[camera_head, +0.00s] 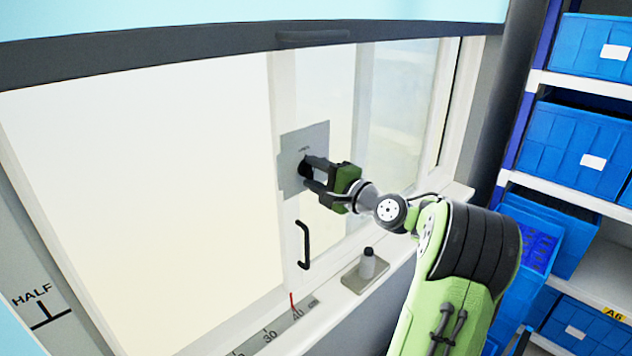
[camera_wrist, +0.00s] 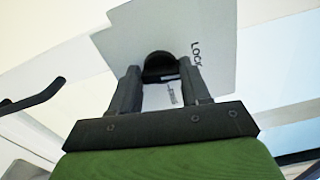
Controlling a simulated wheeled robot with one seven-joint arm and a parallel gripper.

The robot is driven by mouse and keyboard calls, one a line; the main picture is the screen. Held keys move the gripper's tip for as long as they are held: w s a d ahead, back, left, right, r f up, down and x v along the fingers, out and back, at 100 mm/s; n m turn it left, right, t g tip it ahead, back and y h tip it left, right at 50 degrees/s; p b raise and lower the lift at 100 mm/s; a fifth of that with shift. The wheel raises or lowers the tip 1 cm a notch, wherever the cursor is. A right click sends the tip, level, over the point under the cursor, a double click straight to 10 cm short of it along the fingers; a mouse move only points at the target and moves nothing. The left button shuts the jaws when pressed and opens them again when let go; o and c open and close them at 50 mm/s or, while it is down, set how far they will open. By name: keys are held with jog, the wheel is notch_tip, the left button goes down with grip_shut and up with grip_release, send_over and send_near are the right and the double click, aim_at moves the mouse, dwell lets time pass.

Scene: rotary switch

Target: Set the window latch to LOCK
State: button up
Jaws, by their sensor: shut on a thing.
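The window latch is a dark round knob (camera_wrist: 160,66) on a grey plate (camera_head: 318,137) fixed to the window frame. The word LOCK (camera_wrist: 196,54) is printed on the plate to the right of the knob in the wrist view. My gripper (camera_head: 306,172) is at the plate, its fingers shut on the knob from both sides. In the wrist view my gripper (camera_wrist: 161,78) has one finger at each side of the knob. A smaller label between the fingers is too blurred to read. The fingers partly hide the knob, and its pointing direction is unclear.
A black handle (camera_head: 303,245) is on the frame below the plate. A shelf with blue bins (camera_head: 573,148) is at the right. A ruler scale (camera_head: 275,332) runs along the sill.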

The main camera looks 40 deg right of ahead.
jog(key=shift+f+n+b, duration=0.15)
jog(key=shift+n+b, duration=0.35)
jog(key=shift+n, duration=0.3)
jog(key=o, duration=1.1)
jog(key=shift+c, duration=0.2)
jog(key=shift+s, duration=0.1)
jog(key=s+b, duration=0.1)
jog(key=s, duration=1.4)
jog(key=shift+s+d, duration=0.2)
jog(key=shift+s, duration=0.15)
